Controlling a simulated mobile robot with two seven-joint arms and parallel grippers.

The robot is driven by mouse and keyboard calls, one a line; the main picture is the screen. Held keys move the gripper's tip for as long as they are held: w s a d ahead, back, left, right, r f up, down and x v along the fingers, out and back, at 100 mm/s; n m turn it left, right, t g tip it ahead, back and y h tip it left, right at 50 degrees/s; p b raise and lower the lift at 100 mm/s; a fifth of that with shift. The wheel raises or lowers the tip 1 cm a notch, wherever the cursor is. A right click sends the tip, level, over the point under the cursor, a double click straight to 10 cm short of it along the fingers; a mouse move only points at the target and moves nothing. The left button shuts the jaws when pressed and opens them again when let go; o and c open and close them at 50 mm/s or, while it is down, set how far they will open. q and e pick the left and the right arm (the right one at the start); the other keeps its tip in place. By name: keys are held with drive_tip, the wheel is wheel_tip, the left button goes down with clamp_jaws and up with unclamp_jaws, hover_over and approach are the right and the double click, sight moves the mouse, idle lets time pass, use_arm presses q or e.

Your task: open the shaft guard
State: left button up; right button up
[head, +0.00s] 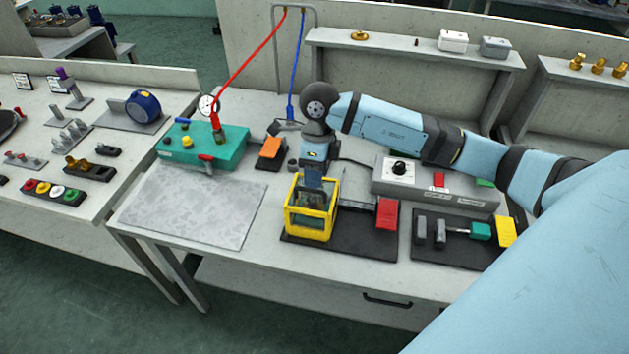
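The shaft guard is a yellow-framed box (309,226) with see-through sides. It stands at the left end of a black base plate (350,243) on the middle bench. My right gripper (312,203) points down at the top of the guard and overlaps its upper part. The fingertips are small and dark against the frame, so I cannot tell whether they are open or shut, or whether they touch it. The shaft inside is mostly hidden by the frame and the gripper. A red block (387,214) stands at the right end of the plate. My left gripper is out of view.
A grey control box (436,183) stands behind right. Another black fixture (460,249) with green and yellow blocks is at the right. A teal box (203,146) with hoses is behind left. The grey mat (192,203) at the left is clear.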

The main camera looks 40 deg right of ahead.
drive_tip(key=shift+s+a+f, duration=0.1)
drive_tip(key=shift+a+f, duration=0.05)
drive_tip(key=shift+f, duration=0.6)
drive_tip(key=shift+s+a+f, duration=0.1)
drive_tip(key=shift+f, duration=0.65)
drive_tip(key=shift+c, duration=0.2)
clamp_jaws()
drive_tip(key=w+d+b, duration=0.4)
drive_tip(key=w+d, duration=0.2)
drive_tip(key=d, duration=0.2)
drive_tip(key=shift+w, duration=0.4)
drive_tip(key=shift+o, duration=0.2)
unclamp_jaws()
